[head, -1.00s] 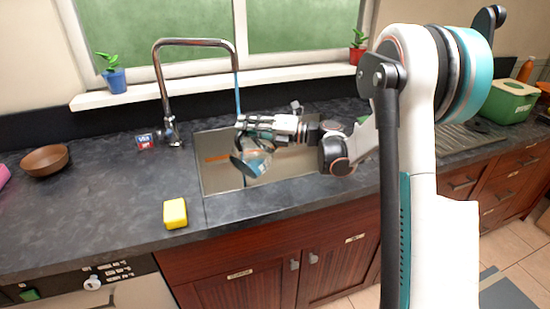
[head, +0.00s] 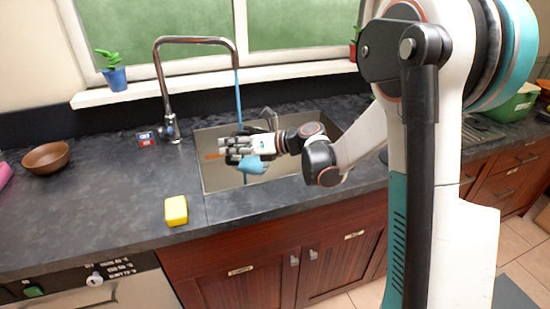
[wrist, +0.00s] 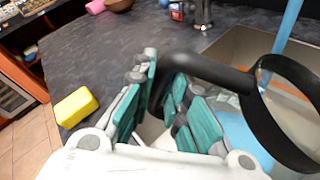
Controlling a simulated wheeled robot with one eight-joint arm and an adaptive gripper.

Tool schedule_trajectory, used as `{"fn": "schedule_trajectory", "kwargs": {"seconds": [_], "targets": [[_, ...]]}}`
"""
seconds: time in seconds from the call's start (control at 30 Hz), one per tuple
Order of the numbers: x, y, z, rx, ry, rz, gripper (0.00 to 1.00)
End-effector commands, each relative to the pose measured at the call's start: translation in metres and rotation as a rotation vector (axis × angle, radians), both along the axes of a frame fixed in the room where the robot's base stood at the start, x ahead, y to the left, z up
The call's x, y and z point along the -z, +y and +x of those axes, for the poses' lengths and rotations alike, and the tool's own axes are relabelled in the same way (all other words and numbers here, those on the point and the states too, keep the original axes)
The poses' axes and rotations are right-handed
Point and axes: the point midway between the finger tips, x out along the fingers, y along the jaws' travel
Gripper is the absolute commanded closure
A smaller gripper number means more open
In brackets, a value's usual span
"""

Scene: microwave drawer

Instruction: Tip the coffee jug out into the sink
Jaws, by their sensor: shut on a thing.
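My gripper (head: 235,147) is over the sink (head: 214,184), its fingers shut on the coffee jug's black handle. In the wrist view my gripper (wrist: 160,112) shows teal finger pads around that handle. The coffee jug (wrist: 262,115) has a black band and a clear body, and is tilted over the sink. In the head view it is largely hidden by my gripper. Blue liquid (head: 255,165) shows just below my gripper, with a thin blue streak under it. How much is left inside cannot be told.
The curved tap (head: 165,95) runs a blue stream (head: 237,100) down close to my gripper. A yellow sponge (head: 176,211) lies left of the sink. A brown bowl (head: 45,157) and a small red-and-blue box (head: 146,139) stand farther left. The counter between is clear.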

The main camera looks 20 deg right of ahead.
Motion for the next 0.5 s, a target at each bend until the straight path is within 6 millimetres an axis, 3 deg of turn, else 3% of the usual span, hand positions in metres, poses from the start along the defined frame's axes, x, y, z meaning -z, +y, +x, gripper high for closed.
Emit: {"fn": "schedule_trajectory", "kwargs": {"seconds": [0.2, 0.5], "targets": [[0.037, 0.025, -0.016, -0.002, -0.180, -0.271, 1.00], [0.035, 0.024, -0.016, 0.000, -0.192, -0.290, 1.00]]}}
